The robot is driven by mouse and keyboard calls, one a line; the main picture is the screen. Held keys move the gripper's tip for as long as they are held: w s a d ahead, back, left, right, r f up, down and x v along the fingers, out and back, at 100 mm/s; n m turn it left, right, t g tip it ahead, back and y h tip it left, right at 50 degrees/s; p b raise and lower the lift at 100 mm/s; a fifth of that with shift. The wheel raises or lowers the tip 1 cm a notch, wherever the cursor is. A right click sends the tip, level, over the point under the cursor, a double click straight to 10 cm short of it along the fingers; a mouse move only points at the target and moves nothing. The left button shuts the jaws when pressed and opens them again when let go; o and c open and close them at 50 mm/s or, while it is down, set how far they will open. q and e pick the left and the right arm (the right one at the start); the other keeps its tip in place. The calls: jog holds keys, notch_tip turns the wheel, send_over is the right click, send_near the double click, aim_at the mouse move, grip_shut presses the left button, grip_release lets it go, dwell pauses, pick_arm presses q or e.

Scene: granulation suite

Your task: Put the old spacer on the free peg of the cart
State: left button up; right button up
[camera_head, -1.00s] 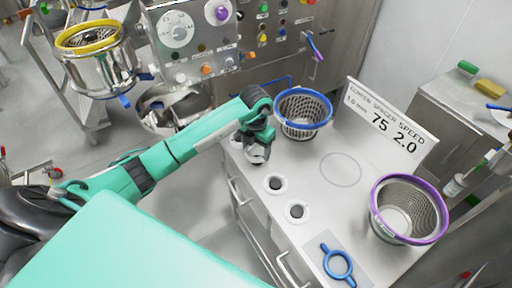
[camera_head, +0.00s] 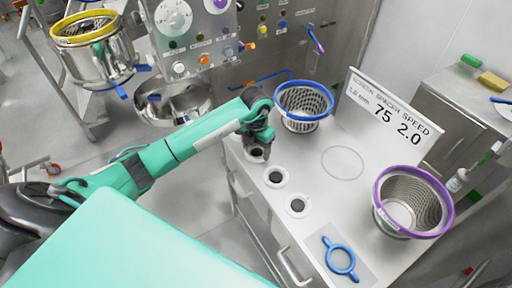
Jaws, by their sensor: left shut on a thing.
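My left gripper (camera_head: 259,137) is at the left edge of the cart top (camera_head: 318,163). It is shut on the old spacer (camera_head: 256,154), a pale ring with a dark centre just below the fingers. The spacer is at the far end of a row of similar round spots, low over the cart top. I cannot tell whether it rests on the peg or is just above it. Two more pale rings with dark centres, a middle one (camera_head: 275,177) and a near one (camera_head: 297,205), sit in the same row. My right gripper is not in view.
A blue-rimmed basket (camera_head: 304,103) stands close to the right of my left gripper. A purple-rimmed basket (camera_head: 412,203), a sign (camera_head: 388,119) reading 75 and 2.0, and a blue ring tool (camera_head: 341,260) are on the cart. An empty outlined circle lies mid-top.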

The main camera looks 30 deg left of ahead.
aim_at(256, 152)
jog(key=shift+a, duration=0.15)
pick_arm(q)
jog(key=o, duration=1.1)
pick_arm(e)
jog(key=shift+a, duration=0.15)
pick_arm(q)
jog(key=shift+r+b, duration=1.05)
jog(key=shift+r, duration=5.9)
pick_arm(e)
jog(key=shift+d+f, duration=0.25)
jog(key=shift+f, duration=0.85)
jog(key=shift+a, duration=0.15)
